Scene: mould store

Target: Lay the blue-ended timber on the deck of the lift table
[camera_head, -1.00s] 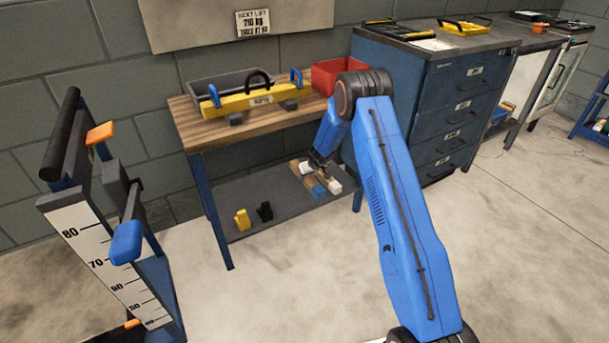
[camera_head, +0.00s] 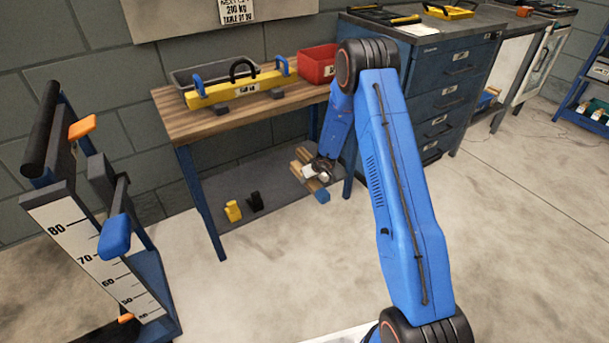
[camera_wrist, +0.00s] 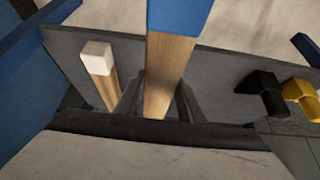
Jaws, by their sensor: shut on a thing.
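The blue-ended timber (camera_wrist: 170,70) is a long light wood bar with a blue end, large in the wrist view. My gripper (camera_wrist: 158,104) is shut on it, with one dark finger on each side. In the head view the timber's blue end (camera_head: 322,196) shows at the front edge of the bench's lower shelf, by my gripper (camera_head: 319,166). I cannot tell whether the timber is clear of the shelf. A white-ended timber (camera_wrist: 98,72) lies beside it on the left in the wrist view. The lift table's deck is not clearly in view.
A grey lower shelf (camera_head: 225,187) carries a yellow block (camera_head: 233,211) and a black block (camera_head: 255,201). The wooden bench top (camera_head: 180,122) is above my gripper. A post with a height scale (camera_head: 95,255) stands left. Floor in front is clear.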

